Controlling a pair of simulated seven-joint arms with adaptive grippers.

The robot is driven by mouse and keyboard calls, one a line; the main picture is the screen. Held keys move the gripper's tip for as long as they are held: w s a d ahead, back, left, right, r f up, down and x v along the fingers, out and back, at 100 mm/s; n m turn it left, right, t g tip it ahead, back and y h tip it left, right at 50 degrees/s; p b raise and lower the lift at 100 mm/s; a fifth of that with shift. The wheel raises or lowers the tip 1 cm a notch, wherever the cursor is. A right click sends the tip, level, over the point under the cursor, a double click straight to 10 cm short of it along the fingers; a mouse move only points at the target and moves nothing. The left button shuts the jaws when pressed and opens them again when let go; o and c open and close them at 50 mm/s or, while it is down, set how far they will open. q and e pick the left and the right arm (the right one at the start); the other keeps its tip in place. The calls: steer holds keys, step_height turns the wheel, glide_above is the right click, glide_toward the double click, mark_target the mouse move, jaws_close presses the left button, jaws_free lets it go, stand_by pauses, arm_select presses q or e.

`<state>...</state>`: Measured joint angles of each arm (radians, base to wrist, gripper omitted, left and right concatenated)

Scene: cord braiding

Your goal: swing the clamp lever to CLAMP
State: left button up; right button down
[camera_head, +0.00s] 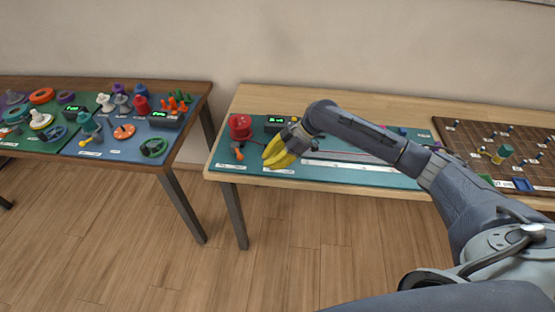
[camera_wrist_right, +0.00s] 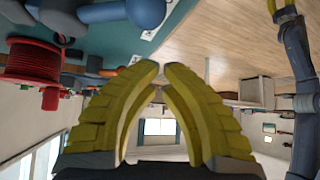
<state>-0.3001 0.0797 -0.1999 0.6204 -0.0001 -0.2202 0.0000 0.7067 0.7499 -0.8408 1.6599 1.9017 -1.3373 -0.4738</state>
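My right gripper (camera_head: 276,160) is over the left part of the teal mat (camera_head: 385,170) on the right-hand table. In the right wrist view my gripper's yellow fingers (camera_wrist_right: 161,67) are drawn together, tips almost meeting, with nothing seen between them. A blue ball-ended bar (camera_wrist_right: 145,12) shows at the top of that view, beyond the fingertips and apart from them; I cannot tell whether it is the clamp lever. An orange-handled part (camera_head: 237,152) lies left of my gripper in the head view. The gripper hides part of the mat; no CLAMP label can be read.
A red spool (camera_head: 240,127) stands at the mat's back left, also in the wrist view (camera_wrist_right: 35,62). A black display box (camera_head: 277,123) is behind my gripper. A brown pegged board (camera_head: 470,140) lies on the right. Another table (camera_head: 185,95) holds many small parts.

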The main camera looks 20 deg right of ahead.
steer(key=v, duration=0.3)
steer(key=w+v, duration=0.1)
steer(key=v, duration=0.6)
steer(key=shift+w+d+f, duration=0.1)
steer(key=shift+w+d, duration=0.05)
steer(key=shift+w, duration=0.1)
steer(key=s+a+f+t+h, duration=0.2)
steer(key=s+a+f, duration=0.35)
steer(key=f, duration=0.25)
steer(key=s+a+f+t+h, duration=0.1)
steer(key=s+a+f+t, duration=0.1)
steer(key=s+a+f, duration=0.45)
steer(key=s+d+f+m+t+h, duration=0.1)
steer(key=s+d+m+t+h, duration=0.1)
steer(key=s+d+m+h, duration=1.2)
steer(key=s+a+f+n+g+y, duration=0.15)
steer(key=s+f+y, duration=0.25)
steer(key=f, duration=1.1)
steer(key=s+f+n+g+y, duration=0.2)
steer(key=s+f+n+y, duration=0.15)
steer(key=f, duration=1.25)
steer(key=s+f+m+g+y, duration=0.1)
steer(key=s+f+m+g, duration=0.1)
steer(key=s+f, duration=1.8)
steer(key=shift+s+f+m, duration=0.2)
steer(key=shift+s+m, duration=0.4)
steer(key=shift+s, duration=0.35)
steer(key=shift+g, duration=0.25)
